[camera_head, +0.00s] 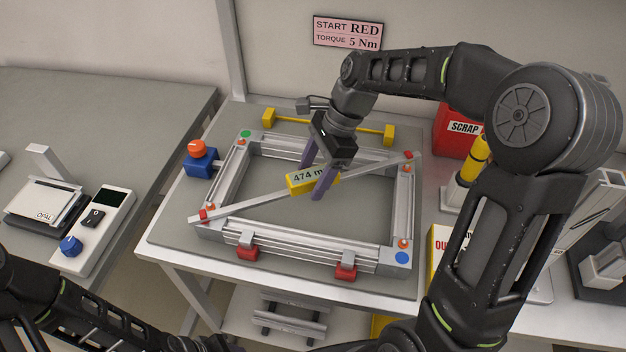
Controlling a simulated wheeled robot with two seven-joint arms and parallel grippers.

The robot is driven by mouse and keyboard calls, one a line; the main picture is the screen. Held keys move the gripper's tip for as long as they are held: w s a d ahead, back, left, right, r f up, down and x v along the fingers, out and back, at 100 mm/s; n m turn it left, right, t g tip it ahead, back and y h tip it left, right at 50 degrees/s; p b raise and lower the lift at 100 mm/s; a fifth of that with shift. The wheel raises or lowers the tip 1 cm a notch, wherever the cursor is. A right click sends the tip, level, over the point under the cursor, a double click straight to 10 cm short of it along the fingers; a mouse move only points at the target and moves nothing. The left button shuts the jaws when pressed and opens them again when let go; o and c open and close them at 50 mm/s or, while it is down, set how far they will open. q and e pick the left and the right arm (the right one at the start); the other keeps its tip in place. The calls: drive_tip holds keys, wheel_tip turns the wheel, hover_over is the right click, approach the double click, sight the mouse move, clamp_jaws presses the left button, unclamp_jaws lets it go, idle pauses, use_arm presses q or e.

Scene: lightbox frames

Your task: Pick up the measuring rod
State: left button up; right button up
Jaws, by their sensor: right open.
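The measuring rod (240,207) is a thin silver bar with red ends. It lies diagonally across a rectangular aluminium frame (300,249), from the front left corner to the back right corner. Its yellow display block (299,183) reads "474 m", with the rest covered by my gripper. My right gripper (310,181) is open and points down at this block. One purple finger is behind the block and one in front; I cannot tell whether they touch it. My left arm shows at the lower left, but its gripper is not in view.
The frame lies on a grey-topped table (168,229), with red clamps (247,253) at its front. A yellow bracket (328,125) stands behind it. A blue box with an orange button (200,158) is at left. A red scrap bin (455,138) is behind my right arm.

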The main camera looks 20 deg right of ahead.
drive_tip(key=shift+f, duration=0.2)
drive_tip(key=shift+c, duration=0.3)
clamp_jaws()
idle(0.5)
